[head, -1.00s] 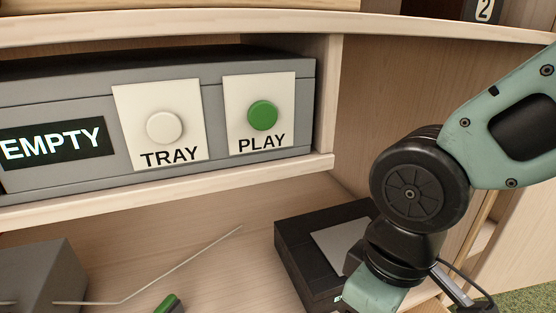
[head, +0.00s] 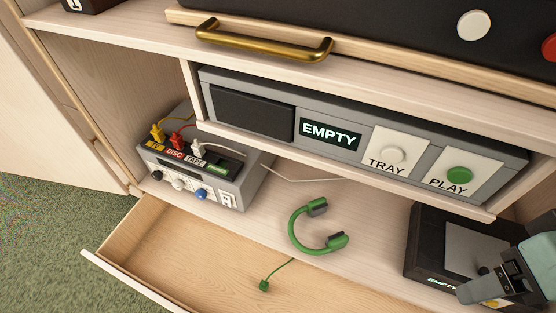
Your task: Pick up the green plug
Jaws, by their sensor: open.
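The green plug (head: 264,285) is small and sits at the end of a short green cord in the head view, low and left of centre. It shows over the open drawer's bare inside; I cannot tell whether it hangs or rests there. The cord leads up towards the green headphones (head: 294,229), which lie on the lower shelf. Part of my teal arm shows at the lower right, in front of a black box and well to the right of the plug.
A grey switch box (head: 222,190) with yellow, red and white plugs stands left on the lower shelf. A grey player (head: 345,110) reading EMPTY sits above. A black box (head: 425,245) stands right. The open drawer (head: 150,240) juts out in front.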

